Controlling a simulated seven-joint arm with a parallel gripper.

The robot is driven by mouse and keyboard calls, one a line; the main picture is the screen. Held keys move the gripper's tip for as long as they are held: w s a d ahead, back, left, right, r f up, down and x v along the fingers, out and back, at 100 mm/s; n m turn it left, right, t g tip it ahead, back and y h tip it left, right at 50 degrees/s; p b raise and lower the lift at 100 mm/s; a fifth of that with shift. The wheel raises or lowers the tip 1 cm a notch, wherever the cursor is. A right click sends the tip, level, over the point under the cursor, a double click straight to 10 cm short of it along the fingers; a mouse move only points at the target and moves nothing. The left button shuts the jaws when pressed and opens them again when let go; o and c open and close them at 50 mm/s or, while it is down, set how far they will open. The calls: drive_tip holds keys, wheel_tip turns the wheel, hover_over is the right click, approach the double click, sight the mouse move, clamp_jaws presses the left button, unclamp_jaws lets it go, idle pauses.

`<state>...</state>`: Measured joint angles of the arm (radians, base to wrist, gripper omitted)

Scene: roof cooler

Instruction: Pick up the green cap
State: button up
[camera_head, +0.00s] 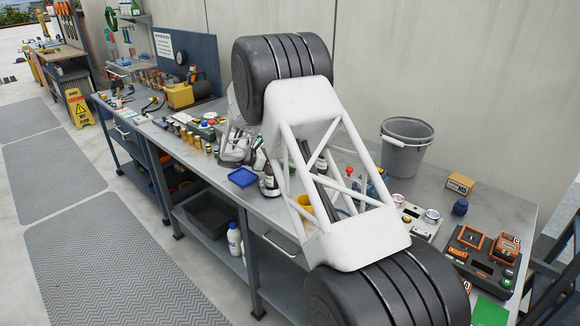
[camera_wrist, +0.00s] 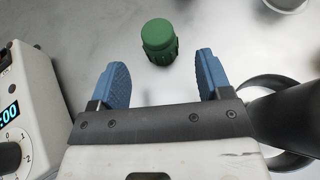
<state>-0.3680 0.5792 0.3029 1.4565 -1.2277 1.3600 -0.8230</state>
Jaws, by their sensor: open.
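The green cap (camera_wrist: 159,41) shows in the wrist view at top centre, on a grey worktop. It has a smooth round top and a wider, ribbed lower part. My gripper (camera_wrist: 155,78) is open, with its two blue fingers apart and nothing between them. The cap lies just beyond the fingertips, roughly midway between them, and nothing touches it. In the head view my arm covers part of the bench, and I cannot make out the cap there.
In the wrist view, a device with a lit display (camera_wrist: 10,112) stands close at left and a black ring-shaped part (camera_wrist: 272,82) at right. In the head view, the long bench holds a grey bucket (camera_head: 406,146), a blue tray (camera_head: 243,177) and orange-black devices (camera_head: 484,258).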

drive_tip(key=shift+w+d+f, duration=0.1)
drive_tip(key=shift+d+f, duration=0.1)
drive_tip(key=shift+d, duration=0.1)
drive_tip(key=shift+d, duration=0.1)
drive_tip(key=shift+x, duration=2.5)
drive_tip(key=shift+f, duration=0.1)
drive_tip(key=shift+c, duration=0.2)
drive_tip(key=c, duration=0.9)
drive_tip(key=shift+r, duration=5)
